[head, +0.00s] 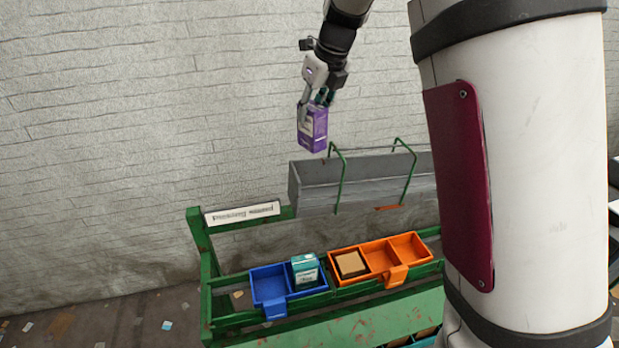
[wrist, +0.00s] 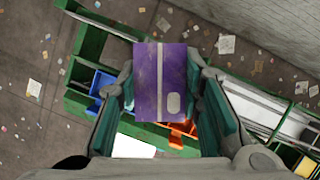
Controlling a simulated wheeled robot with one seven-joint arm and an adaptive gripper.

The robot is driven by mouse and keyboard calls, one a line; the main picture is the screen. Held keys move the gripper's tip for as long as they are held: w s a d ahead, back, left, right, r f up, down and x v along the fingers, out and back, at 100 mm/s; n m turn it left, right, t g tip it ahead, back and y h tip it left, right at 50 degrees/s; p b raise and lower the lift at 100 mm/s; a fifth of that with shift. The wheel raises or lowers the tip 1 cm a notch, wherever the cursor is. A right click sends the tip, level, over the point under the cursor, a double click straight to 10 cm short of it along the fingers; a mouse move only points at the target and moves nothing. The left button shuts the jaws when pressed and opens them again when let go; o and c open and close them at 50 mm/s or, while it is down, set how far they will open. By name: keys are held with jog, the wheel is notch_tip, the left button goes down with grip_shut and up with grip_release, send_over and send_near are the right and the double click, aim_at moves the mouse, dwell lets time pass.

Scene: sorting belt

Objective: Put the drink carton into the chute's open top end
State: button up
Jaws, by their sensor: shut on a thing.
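A purple drink carton (head: 312,130) with a pale label is held in my gripper (head: 317,98), which is shut on its upper part. In the wrist view the carton (wrist: 160,85) sits between the two fingers (wrist: 165,105). The grey chute (head: 365,180) runs from the middle to the right, with green hoops over it and an open top. The carton is in the air above and near the chute's left end, apart from it in the head view. The chute's right part is hidden behind my arm.
A green frame (head: 205,265) carries a blue bin (head: 268,272) with a teal carton (head: 305,270) and an orange bin (head: 408,247) with a brown box (head: 350,265). A white sign (head: 242,213) is left of the chute. A brick wall stands behind.

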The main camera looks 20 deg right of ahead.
notch_tip(320, 180, down, 16)
jog(key=shift+f+p, duration=0.2)
jog(key=shift+p, duration=0.5)
jog(key=shift+f, duration=0.2)
jog(key=o, duration=0.5)
